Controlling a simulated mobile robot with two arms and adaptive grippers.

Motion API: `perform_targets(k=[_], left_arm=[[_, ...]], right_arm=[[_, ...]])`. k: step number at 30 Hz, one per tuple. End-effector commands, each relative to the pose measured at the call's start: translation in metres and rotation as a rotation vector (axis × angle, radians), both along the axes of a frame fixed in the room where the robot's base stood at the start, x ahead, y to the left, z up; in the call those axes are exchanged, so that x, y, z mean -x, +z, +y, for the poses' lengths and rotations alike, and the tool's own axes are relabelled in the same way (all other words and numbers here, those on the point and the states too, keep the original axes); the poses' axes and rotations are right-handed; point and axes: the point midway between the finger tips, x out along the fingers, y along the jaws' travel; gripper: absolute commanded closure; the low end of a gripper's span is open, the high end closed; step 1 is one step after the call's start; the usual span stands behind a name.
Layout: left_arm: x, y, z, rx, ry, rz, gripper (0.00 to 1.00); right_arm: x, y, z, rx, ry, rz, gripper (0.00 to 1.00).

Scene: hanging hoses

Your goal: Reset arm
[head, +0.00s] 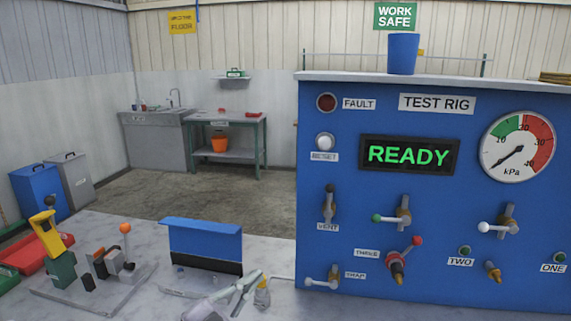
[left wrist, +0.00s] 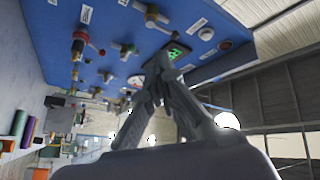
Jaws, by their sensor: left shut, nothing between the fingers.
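My left gripper (head: 255,277) shows low in the head view, over the pale bench top, coming in from the bottom edge. It is grey, shut and empty. In the left wrist view its fingers (left wrist: 163,58) meet in front of the blue test rig panel, which appears tilted. The blue test rig (head: 340,240) fills the right side of the head view. Its display (head: 408,155) reads READY in green. My right gripper is in neither view.
A blue upright plate (head: 205,242) stands behind the gripper. Left of it are small clamped parts (head: 108,262) and a yellow-and-green tool (head: 55,250). Valve handles (head: 397,262) stick out from the rig.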

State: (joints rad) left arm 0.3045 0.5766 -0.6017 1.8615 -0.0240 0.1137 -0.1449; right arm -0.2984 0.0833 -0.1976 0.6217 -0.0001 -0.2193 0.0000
Motion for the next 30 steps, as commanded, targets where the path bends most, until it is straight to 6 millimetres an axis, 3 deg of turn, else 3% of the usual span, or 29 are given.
perform_targets(k=[5, 8, 12, 15, 21, 30], left_arm=[[0.016, -0.061, 0.014, 0.062, 0.186, 0.335, 1.00], [0.040, -0.106, 0.034, 0.087, 0.317, 0.572, 1.00], [0.095, -0.167, 0.067, 0.108, 0.499, 0.910, 1.00], [0.139, -0.200, 0.088, 0.111, 0.605, 1.111, 1.00], [0.212, -0.234, 0.113, 0.106, 0.747, 1.385, 1.00], [0.303, -0.253, 0.135, 0.088, 0.896, 1.676, 1.00]], right_arm=[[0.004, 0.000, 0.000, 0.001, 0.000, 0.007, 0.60], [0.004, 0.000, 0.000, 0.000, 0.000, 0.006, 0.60], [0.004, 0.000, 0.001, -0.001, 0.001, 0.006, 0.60], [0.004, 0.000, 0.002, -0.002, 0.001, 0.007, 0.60], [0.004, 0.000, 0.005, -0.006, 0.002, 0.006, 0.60], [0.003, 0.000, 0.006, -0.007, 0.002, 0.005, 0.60]])
